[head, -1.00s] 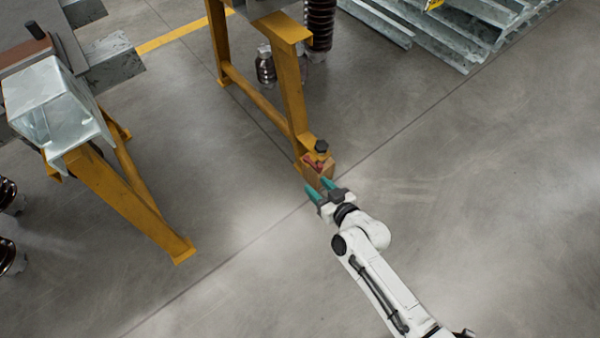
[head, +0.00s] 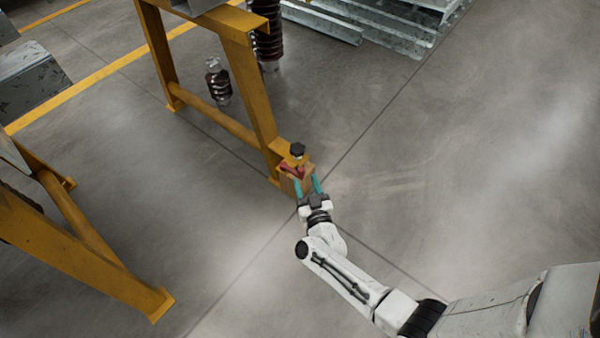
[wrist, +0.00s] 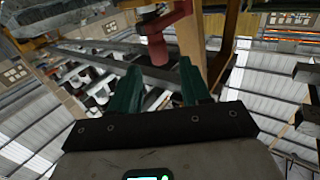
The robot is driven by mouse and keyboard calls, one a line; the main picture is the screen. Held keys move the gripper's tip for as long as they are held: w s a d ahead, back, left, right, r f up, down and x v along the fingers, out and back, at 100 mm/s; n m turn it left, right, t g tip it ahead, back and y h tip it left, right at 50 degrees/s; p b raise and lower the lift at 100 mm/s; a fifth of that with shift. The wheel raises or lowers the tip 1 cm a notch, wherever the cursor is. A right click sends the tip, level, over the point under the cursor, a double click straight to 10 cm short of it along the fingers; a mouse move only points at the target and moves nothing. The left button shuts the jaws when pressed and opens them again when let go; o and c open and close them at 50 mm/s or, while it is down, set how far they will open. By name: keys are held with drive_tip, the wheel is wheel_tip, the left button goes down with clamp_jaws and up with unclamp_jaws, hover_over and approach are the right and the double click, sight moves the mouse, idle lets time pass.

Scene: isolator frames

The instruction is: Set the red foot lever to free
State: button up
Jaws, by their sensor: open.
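The red foot lever (head: 291,170) sits low at the foot of the yellow trestle leg, under a black knob (head: 297,149). My gripper (head: 307,183) is open, with its two teal fingers pointing at the lever and the brown block around it. In the wrist view the red lever (wrist: 158,48) hangs at the top centre, just beyond the open gripper (wrist: 158,68) and roughly between its teal fingers. I cannot tell whether the fingers touch it. The lever's far end is partly hidden in the head view.
The yellow trestle (head: 250,95) rises just behind the lever. Another yellow trestle (head: 85,255) stands at the left. A brown insulator (head: 218,82) stands behind the crossbar, and steel beams (head: 375,25) lie at the back. The floor at right (head: 480,150) is clear.

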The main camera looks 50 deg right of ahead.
sight(302, 173)
drive_tip(key=b+x, duration=0.2)
drive_tip(key=x, duration=0.3)
drive_tip(key=shift+w+d, duration=0.2)
drive_tip(key=shift+w, duration=0.05)
clamp_jaws()
idle(0.4)
